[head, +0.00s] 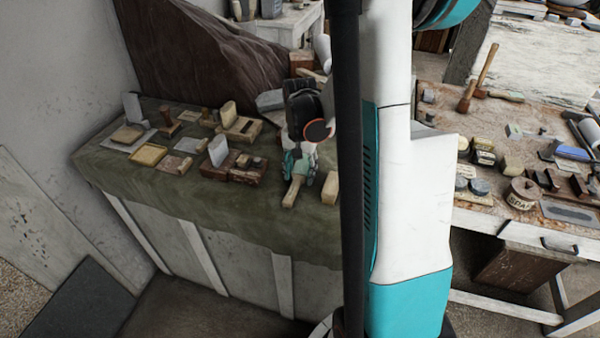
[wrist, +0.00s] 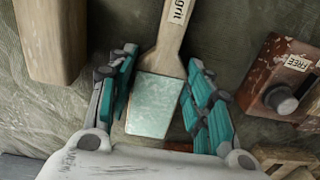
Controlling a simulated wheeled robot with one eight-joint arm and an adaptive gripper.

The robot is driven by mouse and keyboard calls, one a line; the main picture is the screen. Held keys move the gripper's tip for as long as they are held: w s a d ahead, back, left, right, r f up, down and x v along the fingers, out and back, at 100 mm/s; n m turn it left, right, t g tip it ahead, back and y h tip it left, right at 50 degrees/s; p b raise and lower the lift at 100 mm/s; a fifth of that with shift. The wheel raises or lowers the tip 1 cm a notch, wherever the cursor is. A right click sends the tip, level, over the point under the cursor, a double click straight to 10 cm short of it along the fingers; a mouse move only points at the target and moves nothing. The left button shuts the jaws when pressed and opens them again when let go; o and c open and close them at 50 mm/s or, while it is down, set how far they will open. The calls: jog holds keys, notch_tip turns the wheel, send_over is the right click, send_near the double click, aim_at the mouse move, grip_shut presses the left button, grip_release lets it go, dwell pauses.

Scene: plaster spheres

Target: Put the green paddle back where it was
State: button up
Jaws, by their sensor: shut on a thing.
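The green paddle (wrist: 155,105) shows in the wrist view, with a pale green face and a wooden handle bearing a label that ends in "grit". My gripper (wrist: 160,68) is shut on it, with teal finger pads on either side of the paddle. In the head view, my gripper (head: 302,165) is low over the front of the green-cloth table (head: 240,222), and the paddle's wooden handle (head: 292,193) points toward the front edge. I cannot tell whether the paddle touches the cloth.
In the wrist view, a wooden block (wrist: 48,40) lies left and a reddish block with a knob, marked "FREE" (wrist: 284,78), lies right. Several blocks, including a dark red one (head: 218,166), stand left on the table. A cluttered workbench (head: 505,222) stands right.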

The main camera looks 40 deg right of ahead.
aim_at(300, 173)
jog(key=o, duration=1.1)
jog(key=shift+f, duration=0.1)
notch_tip(300, 173, up, 12)
jog(key=p, duration=0.3)
jog(key=shift+r+p, duration=0.2)
jog(key=shift+p, duration=0.2)
